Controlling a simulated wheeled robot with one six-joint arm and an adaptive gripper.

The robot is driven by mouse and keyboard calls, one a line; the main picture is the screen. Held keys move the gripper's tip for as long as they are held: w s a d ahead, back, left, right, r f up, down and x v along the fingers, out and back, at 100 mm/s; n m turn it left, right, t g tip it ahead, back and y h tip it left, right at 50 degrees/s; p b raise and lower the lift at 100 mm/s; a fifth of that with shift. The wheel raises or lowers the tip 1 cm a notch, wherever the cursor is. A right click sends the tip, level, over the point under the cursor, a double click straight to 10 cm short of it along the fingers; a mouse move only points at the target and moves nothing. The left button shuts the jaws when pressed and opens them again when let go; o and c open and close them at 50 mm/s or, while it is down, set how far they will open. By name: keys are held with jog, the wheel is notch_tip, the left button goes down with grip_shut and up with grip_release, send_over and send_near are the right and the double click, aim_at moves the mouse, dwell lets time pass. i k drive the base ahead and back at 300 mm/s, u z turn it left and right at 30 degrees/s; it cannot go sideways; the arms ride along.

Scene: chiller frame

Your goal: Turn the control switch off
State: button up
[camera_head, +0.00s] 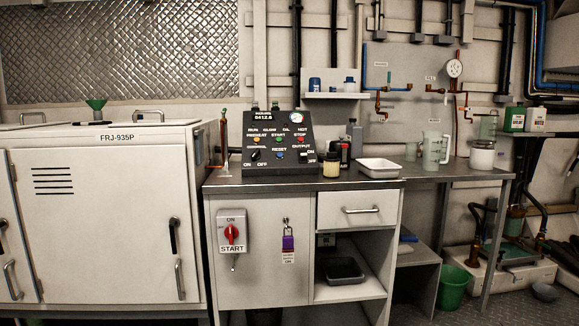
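A slanted black control panel (281,143) stands on the left part of the steel bench. A small black knob (255,154) sits low on its left, above the words ON and OFF; its exact position is too small to tell. At the panel's right is a rocker-like output switch (304,157). A grey switch box with a red rotary handle (231,234) is on the cabinet front below, marked ON at the top and START underneath. The red handle looks roughly upright, towards ON. My gripper is not in view.
The bench (372,183) holds a jar (331,171), a white tray (380,168) and a clear jug (436,152). A purple padlock with a tag (288,242) hangs beside the switch box. A white cabinet (102,215) stands at left. A green bucket (453,287) is on the floor.

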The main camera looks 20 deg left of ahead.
aim_at(256, 154)
jog(key=u, duration=0.6)
jog(key=i, duration=1.75)
jog(key=u, duration=0.95)
